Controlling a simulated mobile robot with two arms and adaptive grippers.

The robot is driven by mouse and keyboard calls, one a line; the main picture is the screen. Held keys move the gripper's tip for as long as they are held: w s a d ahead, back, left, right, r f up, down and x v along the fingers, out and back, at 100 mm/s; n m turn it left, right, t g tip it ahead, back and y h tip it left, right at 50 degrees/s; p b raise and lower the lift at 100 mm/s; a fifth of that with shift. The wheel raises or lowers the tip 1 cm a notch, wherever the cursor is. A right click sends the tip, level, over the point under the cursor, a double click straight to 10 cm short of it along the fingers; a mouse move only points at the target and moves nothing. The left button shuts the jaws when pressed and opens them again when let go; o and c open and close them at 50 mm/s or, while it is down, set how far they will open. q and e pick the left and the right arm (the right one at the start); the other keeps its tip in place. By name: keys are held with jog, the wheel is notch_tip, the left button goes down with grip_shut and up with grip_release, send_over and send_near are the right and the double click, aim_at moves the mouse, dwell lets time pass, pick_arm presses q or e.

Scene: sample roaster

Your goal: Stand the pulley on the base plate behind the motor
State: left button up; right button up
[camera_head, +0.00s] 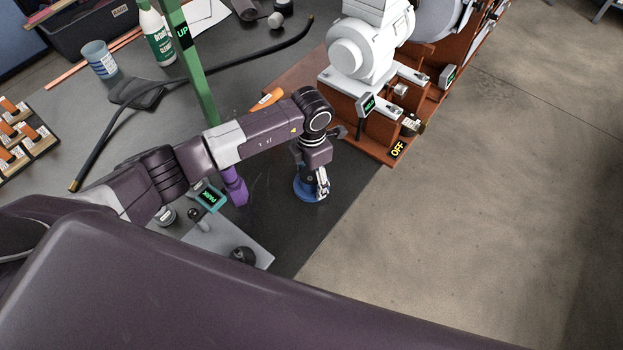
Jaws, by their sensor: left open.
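My left gripper (323,186) points down near the middle of the picture, at the right edge of the dark table. It is open. A round blue piece (303,194), which may be the pulley, lies on the table right under it; the gripper partly hides it, and I cannot tell whether they touch. The reddish-brown base plate (376,148) is above and to the right. A white machine body with a round front (349,58), perhaps the motor, stands on it. The area behind that body is largely hidden. My right gripper is not in view.
A green post (188,62) marked UP rises at the upper left. A black hose (112,137), a green-and-white bottle (156,36), a blue-white tin (98,58) and a grey plate (226,241) are on the table.

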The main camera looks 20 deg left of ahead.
pick_arm(q)
jog(key=shift+c, duration=1)
jog(key=c, duration=1)
grip_shut()
jog(key=shift+w, duration=0.1)
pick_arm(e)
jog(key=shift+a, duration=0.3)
pick_arm(q)
jog(key=shift+r, duration=0.15)
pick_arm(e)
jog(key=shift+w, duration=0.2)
